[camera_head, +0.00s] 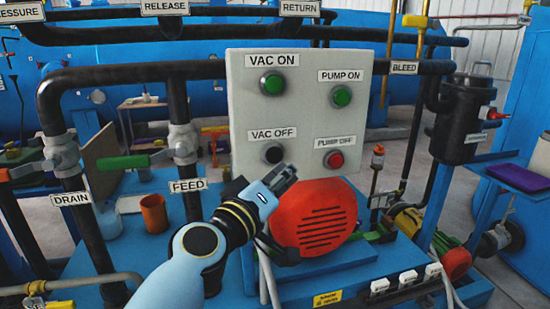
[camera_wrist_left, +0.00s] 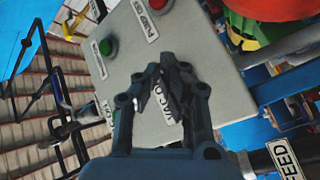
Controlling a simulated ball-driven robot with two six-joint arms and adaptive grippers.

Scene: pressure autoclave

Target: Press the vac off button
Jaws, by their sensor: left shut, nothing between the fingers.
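The white control panel (camera_head: 305,110) carries the buttons in the head view. The vac off button (camera_head: 272,152) is dark in a grey ring, right below its VAC OFF label (camera_head: 272,133). My left gripper (camera_head: 284,176) is shut and empty, just below that button in the head view; I cannot tell whether it touches the panel. In the left wrist view the shut fingers (camera_wrist_left: 158,75) lie in front of the panel (camera_wrist_left: 215,95) and partly cover a VAC label. The vac off button is hidden there. My right gripper is not in view.
Nearby are the green vac on button (camera_head: 272,83), green pump on button (camera_head: 341,96) and red pump off button (camera_head: 334,160). A red round motor cover (camera_head: 318,222) sits under the panel. Black pipes with the feed valve (camera_head: 183,145) stand at left.

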